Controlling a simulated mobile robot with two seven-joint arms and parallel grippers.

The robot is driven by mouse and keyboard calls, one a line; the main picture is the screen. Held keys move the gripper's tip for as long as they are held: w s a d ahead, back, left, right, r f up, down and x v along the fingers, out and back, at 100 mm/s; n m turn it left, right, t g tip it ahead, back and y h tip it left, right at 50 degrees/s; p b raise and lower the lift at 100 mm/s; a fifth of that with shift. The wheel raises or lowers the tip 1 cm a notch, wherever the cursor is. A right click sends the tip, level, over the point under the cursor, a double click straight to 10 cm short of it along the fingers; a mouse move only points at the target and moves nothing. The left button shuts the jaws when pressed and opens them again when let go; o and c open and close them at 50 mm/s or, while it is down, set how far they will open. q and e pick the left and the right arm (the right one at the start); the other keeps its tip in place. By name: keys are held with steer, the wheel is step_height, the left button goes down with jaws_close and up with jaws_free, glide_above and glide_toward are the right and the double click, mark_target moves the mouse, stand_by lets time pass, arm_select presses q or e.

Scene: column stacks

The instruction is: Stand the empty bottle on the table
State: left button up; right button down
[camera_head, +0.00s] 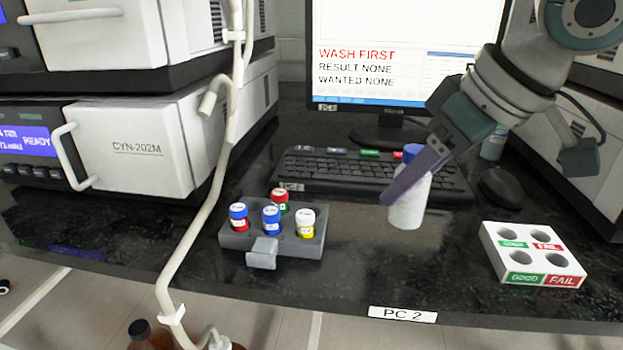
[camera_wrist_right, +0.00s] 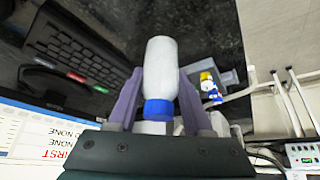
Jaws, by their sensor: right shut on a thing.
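The bottle (camera_head: 407,208) is white with a blue cap (camera_head: 411,152). It is upright in the head view, in front of the keyboard. My right gripper (camera_head: 395,188) comes down from the upper right, with its purple fingers shut on the bottle's sides. In the right wrist view the bottle (camera_wrist_right: 161,70) sits between both fingers, blue cap toward the gripper body. I cannot tell whether its base touches the dark table (camera_head: 365,270). Whether the bottle is empty does not show. My left gripper is not in view.
A grey rack (camera_head: 312,245) with several capped vials stands left of the bottle. A white GOOD/FAIL block (camera_head: 490,250) is at the right. The keyboard (camera_head: 330,172), monitor (camera_head: 400,45) and mouse (camera_head: 501,187) are behind. Between rack and block the table is clear. A pale tube (camera_head: 190,240) hangs at left.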

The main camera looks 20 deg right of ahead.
mark_target(407, 206)
step_height(407, 206, down, 3)
steer(key=shift+s+f+b, duration=0.1)
steer(key=shift+f+b, duration=0.1)
steer(key=shift+b, duration=0.2)
steer(key=shift+f, duration=0.1)
steer(key=shift+f, duration=0.15)
steer(key=shift+c, duration=1.6)
jaws_free()
